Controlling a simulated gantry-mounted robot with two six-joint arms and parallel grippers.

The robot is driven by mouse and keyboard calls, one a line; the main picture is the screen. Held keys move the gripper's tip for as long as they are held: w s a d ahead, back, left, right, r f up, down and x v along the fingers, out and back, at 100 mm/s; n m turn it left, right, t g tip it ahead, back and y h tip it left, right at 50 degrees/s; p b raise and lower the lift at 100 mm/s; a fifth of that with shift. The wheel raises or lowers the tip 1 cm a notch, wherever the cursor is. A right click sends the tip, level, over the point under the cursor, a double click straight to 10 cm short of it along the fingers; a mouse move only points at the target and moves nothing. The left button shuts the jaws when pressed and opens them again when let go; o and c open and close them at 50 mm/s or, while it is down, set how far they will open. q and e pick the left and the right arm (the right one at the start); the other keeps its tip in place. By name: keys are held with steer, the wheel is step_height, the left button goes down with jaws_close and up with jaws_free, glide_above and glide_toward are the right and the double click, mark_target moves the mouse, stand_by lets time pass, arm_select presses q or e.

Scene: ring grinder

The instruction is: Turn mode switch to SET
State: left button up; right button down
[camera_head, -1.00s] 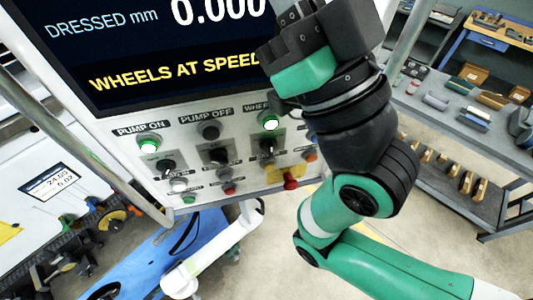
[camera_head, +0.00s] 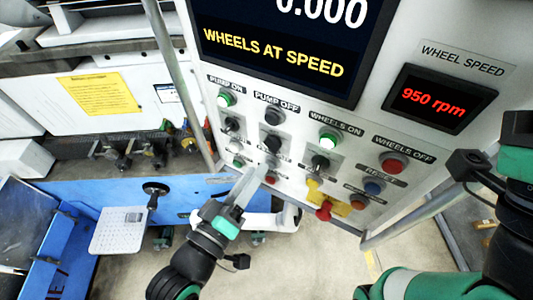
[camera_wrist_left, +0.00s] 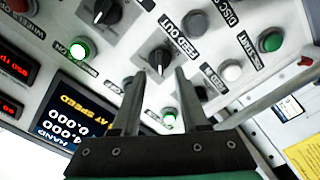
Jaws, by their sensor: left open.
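The panel's black rotary knobs sit in a row under the lit buttons; their small labels cannot be read in the head view, so I cannot tell for sure which is the mode switch. The middle knob (camera_head: 272,145) stands just beyond my left gripper (camera_head: 248,184). In the left wrist view that black knob (camera_wrist_left: 158,60) lies ahead of the open, empty fingers (camera_wrist_left: 158,85), roughly between their tips and apart from them. Its pointer's setting is unclear. My right arm's green gripper body (camera_head: 515,150) is at the right edge; its fingers are out of frame.
The lit green WHEELS ON button (camera_head: 328,140) and PUMP ON button (camera_head: 225,99) are above the knobs. A red knob on a yellow plate (camera_head: 324,210) sticks out at lower right. A blue cart (camera_head: 60,240) is at lower left.

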mark_target(270, 150)
arm_select(q)
steer(key=x, duration=0.5)
steer(key=shift+w+d, duration=0.25)
steer(key=shift+w, duration=0.05)
jaws_close()
